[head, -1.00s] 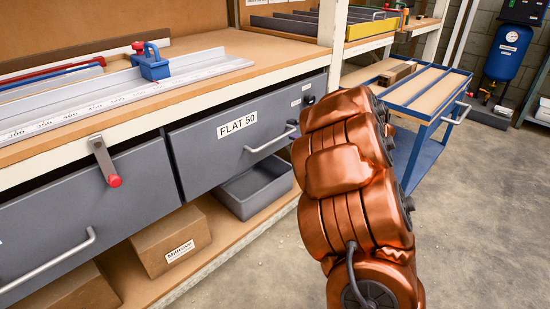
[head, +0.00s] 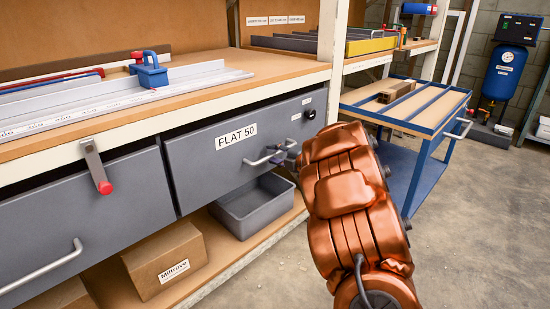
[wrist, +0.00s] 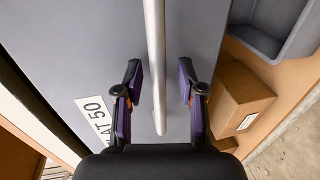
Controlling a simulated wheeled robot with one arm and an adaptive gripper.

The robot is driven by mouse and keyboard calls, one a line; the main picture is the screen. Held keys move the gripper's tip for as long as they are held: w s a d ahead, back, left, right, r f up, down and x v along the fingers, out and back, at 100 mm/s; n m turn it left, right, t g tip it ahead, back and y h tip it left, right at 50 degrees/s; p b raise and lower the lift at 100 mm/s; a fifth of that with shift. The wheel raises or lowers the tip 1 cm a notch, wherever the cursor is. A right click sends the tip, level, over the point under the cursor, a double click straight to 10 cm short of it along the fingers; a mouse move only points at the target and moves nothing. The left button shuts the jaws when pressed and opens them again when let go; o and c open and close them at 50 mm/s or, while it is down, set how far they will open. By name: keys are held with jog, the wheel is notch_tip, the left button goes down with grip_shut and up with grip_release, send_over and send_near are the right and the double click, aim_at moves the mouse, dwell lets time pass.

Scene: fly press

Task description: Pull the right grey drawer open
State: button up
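The right grey drawer (head: 200,160), labelled "FLAT 50", sits under the bench top and looks shut. Its silver bar handle (head: 262,160) shows on the front, and in the wrist view the bar (wrist: 155,60) runs down the middle. My gripper (wrist: 160,95) is open, with one purple-padded finger on each side of the bar and a gap to both. In the head view my gripper (head: 288,150) is at the right end of the handle, mostly hidden by my copper arm. I cannot tell how deep the bar sits between the fingers.
Below are a grey bin (head: 250,210) and a cardboard box (head: 165,258). A blue trolley (head: 425,145) stands right. Floor in front is clear.

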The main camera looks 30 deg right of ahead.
jog(key=shift+w, duration=0.1)
grip_shut()
dwell(0.3)
dwell(0.4)
